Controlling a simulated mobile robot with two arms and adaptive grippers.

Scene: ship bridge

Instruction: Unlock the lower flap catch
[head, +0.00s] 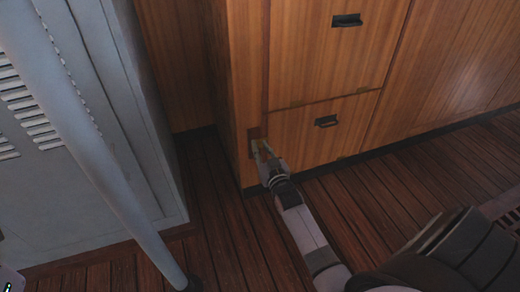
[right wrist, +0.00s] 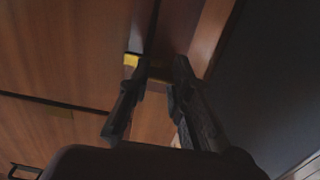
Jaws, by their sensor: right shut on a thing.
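The lower flap (head: 320,140) is a wooden panel low on the cabinet, with a dark handle (head: 326,121); it looks closed. The catch (head: 254,133) is a small fitting on the cabinet's narrow left post, beside the flap's left edge, mostly hidden by my gripper. My right gripper (head: 263,150) reaches it from the front and is shut on it. In the right wrist view a yellow part of the catch (right wrist: 132,61) shows by the dark fingertips (right wrist: 160,74). Whether the catch is locked cannot be told. My left gripper is not in view.
An upper flap (head: 335,50) with its own handle (head: 347,20) sits above. A grey louvred locker (head: 70,190) stands at the left, with a thick grey pole (head: 90,150) in front of it. Dark plank floor (head: 225,245) is clear before the cabinet.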

